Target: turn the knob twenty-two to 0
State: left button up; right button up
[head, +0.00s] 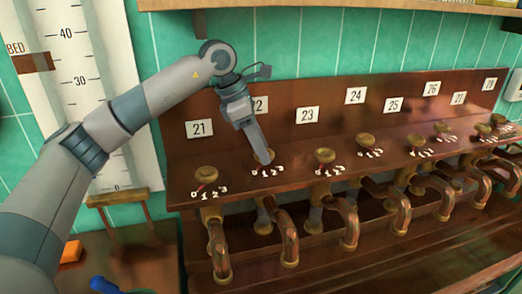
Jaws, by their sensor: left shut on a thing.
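A row of brass knobs runs along the brown wooden panel, each with a small dial marked 0, 1, 2, 3 in front of it. The knob twenty-two (270,155) stands below the plate 22 (261,104), which my gripper partly covers. My left gripper (262,157) reaches down from above and is shut on this knob, hiding much of it. The dial (268,172) of knob twenty-two shows just below the fingers. Where its pointer stands is too small and covered to tell. My right gripper is not in view.
Knob twenty-one (206,174) is close on the left and knob twenty-three (325,156) close on the right. Curved copper pipes (286,240) hang below the panel. A tall scale board (75,60) stands at the left wall. A wooden shelf (330,4) runs above.

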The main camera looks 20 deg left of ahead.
pick_arm(q)
jog(key=shift+r, duration=0.1)
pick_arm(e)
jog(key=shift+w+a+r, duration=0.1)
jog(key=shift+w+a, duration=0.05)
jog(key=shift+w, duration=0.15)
pick_arm(q)
jog(key=o, duration=1.1)
jog(key=shift+c, duration=0.2)
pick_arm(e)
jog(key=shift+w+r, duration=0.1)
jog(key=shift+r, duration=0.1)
